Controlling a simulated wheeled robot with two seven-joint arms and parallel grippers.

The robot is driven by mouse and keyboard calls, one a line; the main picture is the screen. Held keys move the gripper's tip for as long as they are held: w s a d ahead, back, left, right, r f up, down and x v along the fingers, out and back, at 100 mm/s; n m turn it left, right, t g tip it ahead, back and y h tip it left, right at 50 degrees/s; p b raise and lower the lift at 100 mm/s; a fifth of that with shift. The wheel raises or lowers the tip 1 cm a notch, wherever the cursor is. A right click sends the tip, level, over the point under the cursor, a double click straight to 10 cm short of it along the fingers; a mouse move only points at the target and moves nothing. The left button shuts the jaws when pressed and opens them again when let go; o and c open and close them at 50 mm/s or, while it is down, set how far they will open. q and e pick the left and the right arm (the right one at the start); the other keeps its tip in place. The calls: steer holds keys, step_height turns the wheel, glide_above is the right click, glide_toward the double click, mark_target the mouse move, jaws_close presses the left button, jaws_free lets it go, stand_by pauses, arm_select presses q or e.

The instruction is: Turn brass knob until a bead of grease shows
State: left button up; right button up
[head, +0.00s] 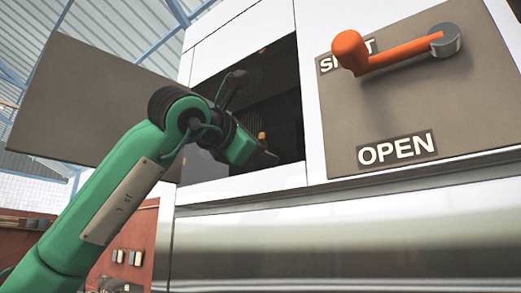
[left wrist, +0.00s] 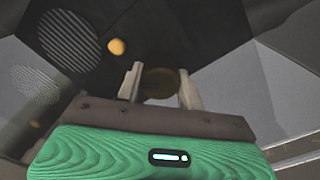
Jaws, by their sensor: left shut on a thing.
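The brass knob (left wrist: 160,82) is a dark, round, brownish disc in the left wrist view. It sits between the two pale fingers of my left gripper (left wrist: 160,86), which is shut on it. In the head view my left gripper (head: 268,156) reaches into the dark opening of the white machine, and the knob cannot be made out there. A small yellow-orange round thing (left wrist: 116,46) shows up and left of the fingers; whether it is grease cannot be told. My right gripper is out of view.
The dark opening (head: 285,85) has a grey door (head: 85,95) swung out left. To the right, a grey panel (head: 400,110) carries an orange-handled lever (head: 400,52) by its partly covered upper label, above an OPEN label (head: 397,150). Round grilles (left wrist: 67,38) line the cavity.

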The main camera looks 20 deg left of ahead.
arm_select(q)
steer(key=m, duration=0.3)
steer(key=shift+m, duration=0.8)
steer(key=o, duration=1)
steer(key=shift+s, duration=0.15)
